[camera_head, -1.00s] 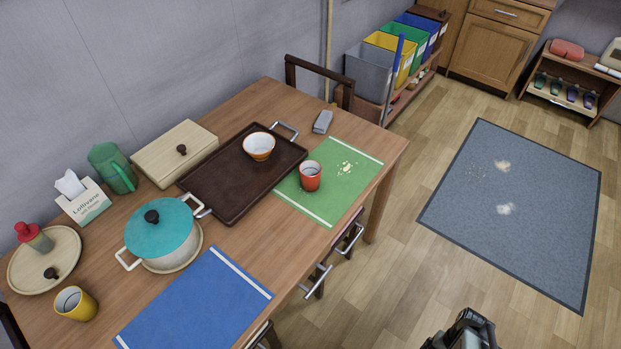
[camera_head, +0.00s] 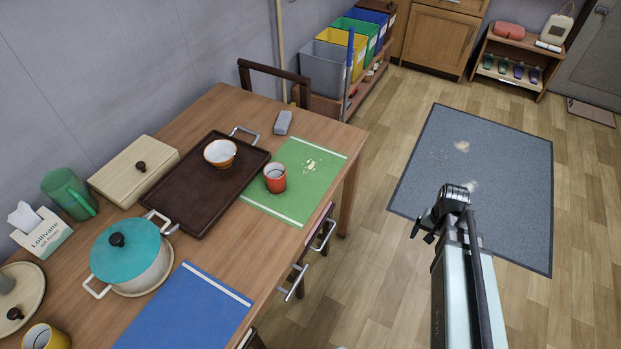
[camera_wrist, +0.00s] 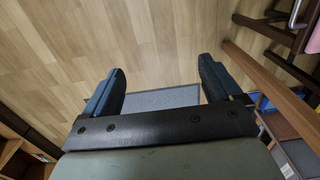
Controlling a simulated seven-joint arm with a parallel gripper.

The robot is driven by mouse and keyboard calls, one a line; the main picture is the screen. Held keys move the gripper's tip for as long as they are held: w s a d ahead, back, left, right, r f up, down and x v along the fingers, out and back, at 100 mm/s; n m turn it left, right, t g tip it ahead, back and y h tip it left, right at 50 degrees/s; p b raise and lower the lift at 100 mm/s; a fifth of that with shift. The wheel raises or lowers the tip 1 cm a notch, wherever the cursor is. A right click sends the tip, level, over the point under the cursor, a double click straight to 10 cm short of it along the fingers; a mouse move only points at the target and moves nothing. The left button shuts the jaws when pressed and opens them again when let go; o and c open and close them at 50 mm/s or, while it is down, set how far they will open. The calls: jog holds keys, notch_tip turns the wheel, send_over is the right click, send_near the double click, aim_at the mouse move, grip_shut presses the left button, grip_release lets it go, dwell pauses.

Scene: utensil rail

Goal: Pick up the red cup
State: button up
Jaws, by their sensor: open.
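The red cup (camera_head: 275,178) stands upright on the green placemat (camera_head: 318,187), near the mat's left edge and beside the brown tray. It has a pale inside. My gripper (camera_wrist: 160,88) is open and empty in the wrist view, with bare floor and part of the grey mat beyond its fingers. In the head view my arm rises at the lower right over the floor, clear of the table and well to the right of the cup. The cup does not show in the wrist view.
The dark tray (camera_head: 188,205) holds an orange-and-white bowl (camera_head: 220,152). A teal-lidded pot (camera_head: 128,252), a wooden box (camera_head: 118,182), a green pitcher (camera_head: 68,193) and a yellow cup (camera_head: 44,338) stand further left. Crumbs lie on the green mat.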

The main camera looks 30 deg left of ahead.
jog(key=w+a+r, duration=0.3)
jog(key=a+r, duration=0.2)
jog(key=a, duration=0.6)
send_near(276, 180)
jog(key=w+a, duration=0.1)
jog(key=w, duration=0.2)
notch_tip(276, 180, down, 8)
jog(key=shift+s+a+f, duration=0.1)
jog(key=shift+s+f, duration=0.1)
jog(key=shift+s+a+f, duration=0.1)
jog(key=shift+a+f, duration=0.05)
jog(key=shift+f, duration=1.15)
jog(key=shift+s+a+f, duration=0.15)
jog(key=shift+f, duration=1.15)
jog(key=c, duration=1)
